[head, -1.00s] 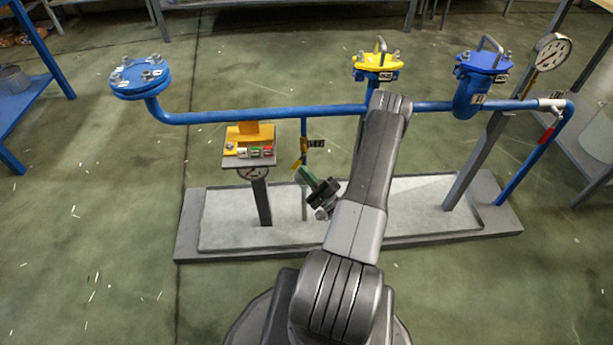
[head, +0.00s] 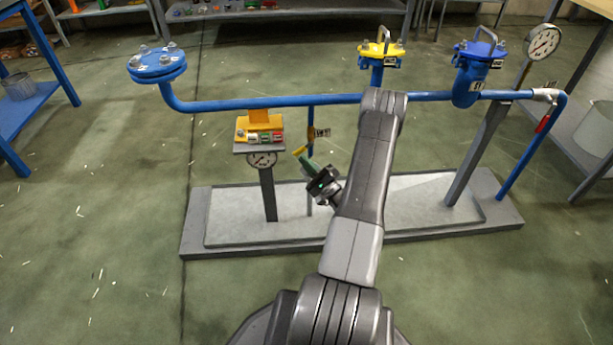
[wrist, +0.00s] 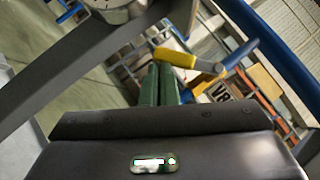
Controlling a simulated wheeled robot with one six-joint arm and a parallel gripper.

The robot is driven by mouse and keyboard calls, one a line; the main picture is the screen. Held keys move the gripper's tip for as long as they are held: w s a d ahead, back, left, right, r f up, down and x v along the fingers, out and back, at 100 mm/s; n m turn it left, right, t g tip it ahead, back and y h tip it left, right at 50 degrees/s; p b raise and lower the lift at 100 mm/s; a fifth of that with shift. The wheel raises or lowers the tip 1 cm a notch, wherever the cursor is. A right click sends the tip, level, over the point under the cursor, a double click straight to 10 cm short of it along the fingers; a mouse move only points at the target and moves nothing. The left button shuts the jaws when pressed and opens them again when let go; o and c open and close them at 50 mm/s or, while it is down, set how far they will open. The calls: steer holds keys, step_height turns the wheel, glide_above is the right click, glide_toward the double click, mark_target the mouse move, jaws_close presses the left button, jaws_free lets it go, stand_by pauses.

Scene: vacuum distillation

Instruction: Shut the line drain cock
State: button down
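A small cock with a yellow lever (wrist: 178,58) sits on a thin vertical blue pipe (head: 310,165) below the main blue line; I take it as the line drain cock. The lever (head: 300,151) also shows in the head view, sticking out left from the pipe. A tag with black letters (wrist: 220,91) hangs beside it. My gripper (wrist: 160,68) has its two green fingers close together, with hardly any gap. Their tips are at the lever's free end and appear to touch it; whether the lever is between them is unclear. The gripper (head: 305,158) points up-left in the head view.
The main blue pipe (head: 240,103) runs above. A red-handled valve (head: 543,123) is at far right. A grey base plate (head: 430,207) lies below.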

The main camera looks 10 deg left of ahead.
steer(key=shift+s+a+r+b, duration=0.2)
steer(key=shift+a+r+b, duration=0.4)
steer(key=shift+a+b, duration=0.15)
steer(key=shift+s+a+r+b, duration=0.15)
steer(key=shift+a+r+b, duration=0.5)
steer(key=shift+a, duration=0.15)
steer(key=shift+f, duration=0.1)
